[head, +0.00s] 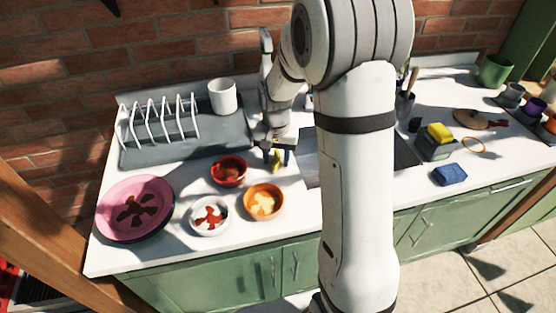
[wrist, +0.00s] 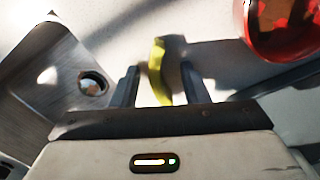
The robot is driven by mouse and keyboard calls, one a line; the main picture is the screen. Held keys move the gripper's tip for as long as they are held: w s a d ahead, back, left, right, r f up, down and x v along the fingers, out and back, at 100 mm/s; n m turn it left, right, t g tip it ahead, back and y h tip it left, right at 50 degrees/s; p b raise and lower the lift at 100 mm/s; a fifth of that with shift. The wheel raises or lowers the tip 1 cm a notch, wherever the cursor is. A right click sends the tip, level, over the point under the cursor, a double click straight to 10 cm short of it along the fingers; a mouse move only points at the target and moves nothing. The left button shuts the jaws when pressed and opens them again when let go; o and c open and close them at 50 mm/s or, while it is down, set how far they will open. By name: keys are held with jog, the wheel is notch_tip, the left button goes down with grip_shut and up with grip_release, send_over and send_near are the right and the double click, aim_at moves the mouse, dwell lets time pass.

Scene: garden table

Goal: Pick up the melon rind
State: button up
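The melon rind is a small curved yellow-green piece (wrist: 158,72) on the white counter. The fingers are apart, with a visible gap on the right side of the rind. In the head view the rind (head: 276,158) shows at the fingertips of my gripper (head: 278,157), next to the red bowl (head: 229,171).
The red bowl also shows in the wrist view (wrist: 287,49), close on the right. The sink (wrist: 62,75) with its drain lies left there. An orange bowl (head: 263,215), a white bowl (head: 208,229) and a pink plate (head: 110,222) stand nearby. A drying rack (head: 185,150) is behind.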

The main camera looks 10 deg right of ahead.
grip_shut()
jog(key=shift+r, duration=0.1)
